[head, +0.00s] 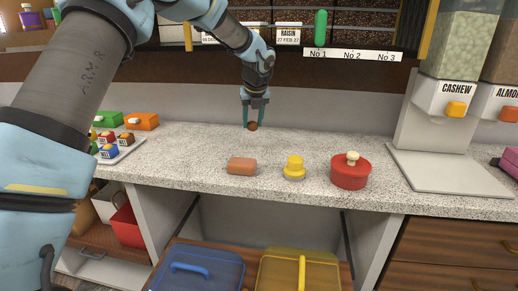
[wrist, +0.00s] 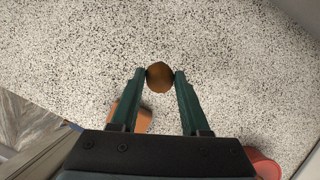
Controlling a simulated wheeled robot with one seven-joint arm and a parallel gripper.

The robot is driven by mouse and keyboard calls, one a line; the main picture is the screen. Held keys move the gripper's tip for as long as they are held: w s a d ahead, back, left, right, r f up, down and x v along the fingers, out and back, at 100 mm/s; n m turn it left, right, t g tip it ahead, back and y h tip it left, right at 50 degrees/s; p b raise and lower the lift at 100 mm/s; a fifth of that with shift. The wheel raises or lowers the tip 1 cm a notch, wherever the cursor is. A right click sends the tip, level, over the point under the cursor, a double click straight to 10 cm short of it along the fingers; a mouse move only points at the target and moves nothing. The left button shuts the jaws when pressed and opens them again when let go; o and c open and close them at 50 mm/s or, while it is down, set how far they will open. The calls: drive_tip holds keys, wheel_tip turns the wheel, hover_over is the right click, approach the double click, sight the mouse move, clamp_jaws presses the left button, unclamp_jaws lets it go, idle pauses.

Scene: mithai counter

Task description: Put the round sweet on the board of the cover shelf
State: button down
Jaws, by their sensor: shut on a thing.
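The round sweet (head: 252,126) is a small brown ball. My gripper (head: 253,120) points down and is shut on it, near the back of the speckled counter. In the wrist view the sweet (wrist: 160,77) sits between the two green fingertips (wrist: 160,74), with bare counter around it. I cannot tell how far it is above the counter. At the top, a shelf carries a white strip (head: 352,55) reading No 1, No 2 and No 3. A green upright piece (head: 320,28) stands above No 1. I cannot tell whether this is the cover shelf.
An orange-brown block (head: 241,166), a yellow jar (head: 294,168) and a red lidded pot (head: 350,172) stand along the counter's front. A cashew dispenser (head: 440,100) is on the right. A tray of small boxes (head: 122,150) is left. The middle counter (head: 310,145) is clear.

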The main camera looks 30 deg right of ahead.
wheel_tip(320, 180, down, 9)
drive_tip(key=shift+r+p, duration=0.1)
drive_tip(key=shift+p, duration=0.8)
drive_tip(key=shift+f, duration=0.2)
drive_tip(key=shift+c, duration=1.9)
unclamp_jaws()
drive_tip(key=shift+r, duration=0.1)
drive_tip(key=b+v, duration=0.2)
drive_tip(key=v, duration=1)
